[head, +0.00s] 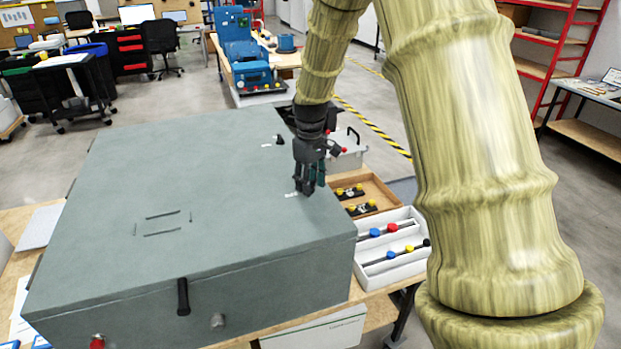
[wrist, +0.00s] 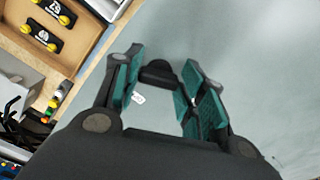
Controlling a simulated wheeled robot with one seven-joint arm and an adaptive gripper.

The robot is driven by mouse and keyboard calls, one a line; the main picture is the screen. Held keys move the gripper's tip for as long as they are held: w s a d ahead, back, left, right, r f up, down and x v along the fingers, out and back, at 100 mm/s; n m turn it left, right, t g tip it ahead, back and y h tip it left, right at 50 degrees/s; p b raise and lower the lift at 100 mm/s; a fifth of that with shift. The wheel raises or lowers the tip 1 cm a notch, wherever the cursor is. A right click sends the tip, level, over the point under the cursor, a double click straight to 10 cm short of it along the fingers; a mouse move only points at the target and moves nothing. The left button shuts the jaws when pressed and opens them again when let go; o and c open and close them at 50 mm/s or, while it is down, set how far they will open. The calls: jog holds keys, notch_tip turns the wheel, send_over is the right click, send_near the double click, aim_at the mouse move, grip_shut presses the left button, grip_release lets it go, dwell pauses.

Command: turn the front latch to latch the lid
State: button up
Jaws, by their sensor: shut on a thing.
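The grey analyser lid (head: 185,175) lies flat and looks closed on its box. My gripper (head: 307,188) points down at the lid's right edge, beside a small white label. In the wrist view, its teal-padded fingers (wrist: 161,88) stand on either side of a small black piece, which I take to be the front latch (wrist: 158,73). The gripper is shut on it. In the head view the fingers hide this latch, so its angle is hard to tell. Another small black latch (head: 280,140) with a white label sits farther back along the same edge.
A black bar (head: 183,297) sits on the box's near side. To the right stand a white tray (head: 399,262) with coloured knobs and a wooden tray (head: 388,194) with black-and-yellow parts. A grey case (head: 350,150) is behind them. The lid's top is mostly clear.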

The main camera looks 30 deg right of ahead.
jog(key=m+p, duration=0.1)
jog(key=m, duration=0.4)
jog(key=shift+a+m, duration=0.1)
jog(key=shift+m, duration=0.3)
dwell(0.4)
jog(key=o, duration=1)
notch_tip(320, 180, up, 12)
dwell(0.5)
